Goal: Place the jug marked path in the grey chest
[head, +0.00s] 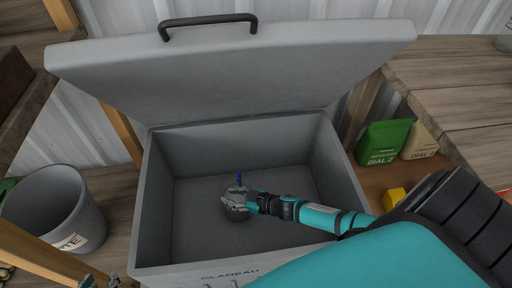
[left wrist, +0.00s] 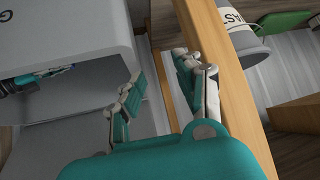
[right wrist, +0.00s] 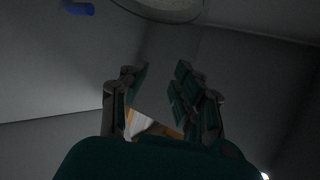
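The grey chest (head: 158,205) stands open in the middle of the head view, its lid (head: 240,75) raised. It also shows in the left wrist view (left wrist: 75,45). My right arm reaches inside, and the right gripper (head: 236,200) is low over the chest floor. In the right wrist view its fingers (right wrist: 160,80) are apart with nothing clearly held. A round grey thing (right wrist: 165,6) and a small blue thing (right wrist: 78,8) lie beyond them; no marking is readable, so I cannot tell whether either belongs to the jug. My left gripper (left wrist: 158,82) is open and empty outside the chest.
A grey bin (head: 45,205) with a label stands left of the chest, beside wooden beams. To the right are a green bag (head: 384,143), a tan bag (head: 420,140), a yellow block (head: 394,198) and a wooden bench (head: 450,85).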

